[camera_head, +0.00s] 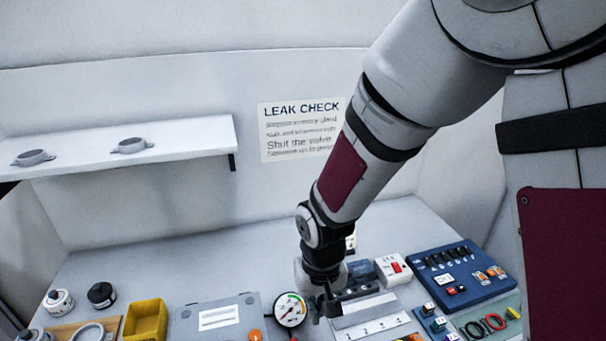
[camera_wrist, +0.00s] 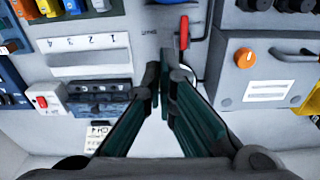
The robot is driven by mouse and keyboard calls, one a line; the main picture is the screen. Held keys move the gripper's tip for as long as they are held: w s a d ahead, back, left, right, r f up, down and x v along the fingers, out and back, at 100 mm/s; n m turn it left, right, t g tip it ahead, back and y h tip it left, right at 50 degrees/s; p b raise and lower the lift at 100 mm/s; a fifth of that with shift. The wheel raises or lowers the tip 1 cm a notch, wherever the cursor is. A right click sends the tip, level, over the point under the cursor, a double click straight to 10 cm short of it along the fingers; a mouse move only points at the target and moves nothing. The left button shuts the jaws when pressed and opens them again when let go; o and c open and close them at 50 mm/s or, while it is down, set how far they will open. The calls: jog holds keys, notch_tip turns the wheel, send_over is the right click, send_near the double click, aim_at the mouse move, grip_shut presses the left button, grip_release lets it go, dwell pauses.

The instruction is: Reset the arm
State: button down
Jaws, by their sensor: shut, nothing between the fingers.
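My gripper (camera_wrist: 163,85) is shut and empty, its two dark green fingers meeting at the tips in the wrist view. In the head view my arm reaches down from the upper right, and my gripper (camera_head: 328,300) hangs over the workbench, beside the round dial gauge (camera_head: 290,310). A red lever (camera_wrist: 184,32) shows just beyond the fingertips in the wrist view, apart from them as far as I can tell. A numbered panel (camera_head: 368,318) lies right of my gripper in the head view.
A grey case (camera_head: 205,320) with an orange knob and a yellow bin (camera_head: 146,320) stand left of my gripper. A white box with a red switch (camera_head: 393,270) and a blue panel (camera_head: 455,280) stand right. A shelf (camera_head: 190,140) is on the back wall. The rear bench is clear.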

jog(key=s+d+r+m+t, duration=0.1)
jog(key=s+d+r, duration=0.1)
jog(key=d+r, duration=0.5)
jog(key=s+d+r+t, duration=0.1)
jog(key=s+d+r, duration=0.15)
jog(key=r, duration=0.75)
jog(key=s+d+r+m+t, duration=0.1)
jog(key=s+d+r+t, duration=0.1)
jog(key=s+d+r, duration=0.5)
jog(key=shift+s+r+m, duration=0.3)
jog(key=shift+s+r, duration=0.1)
jog(key=shift+s, duration=0.75)
jog(key=shift+a, duration=0.15)
